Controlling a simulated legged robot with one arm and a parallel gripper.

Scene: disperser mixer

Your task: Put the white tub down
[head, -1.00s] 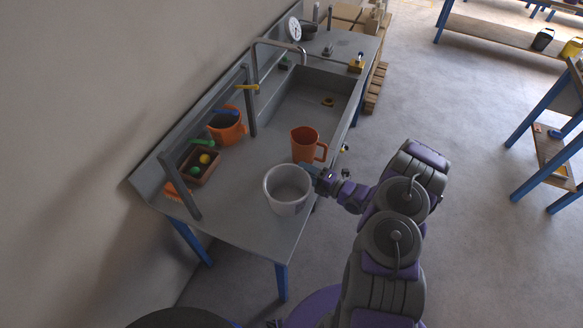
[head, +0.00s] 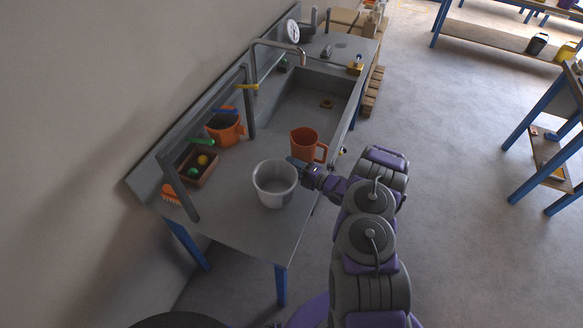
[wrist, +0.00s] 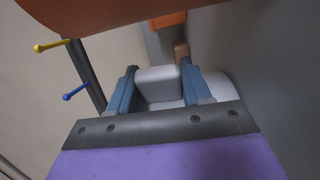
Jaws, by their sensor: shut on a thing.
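The white tub (head: 272,190) is at the near part of the grey bench, upright and open at the top, and looks empty. My gripper (head: 297,166) is at its right-hand rim, shut on the tub's side. In the wrist view my gripper (wrist: 160,90) has its two blue fingers on either side of a white block-like part of the tub (wrist: 157,84). Whether the tub's base touches the bench top (head: 245,222) is hard to tell.
An orange jug (head: 304,146) stands just behind the tub. Farther left are another orange jug (head: 224,130), a brown box (head: 197,170) with balls, and an orange brush (head: 171,194). A sink (head: 310,97) lies beyond. Bench is clear left and front of the tub.

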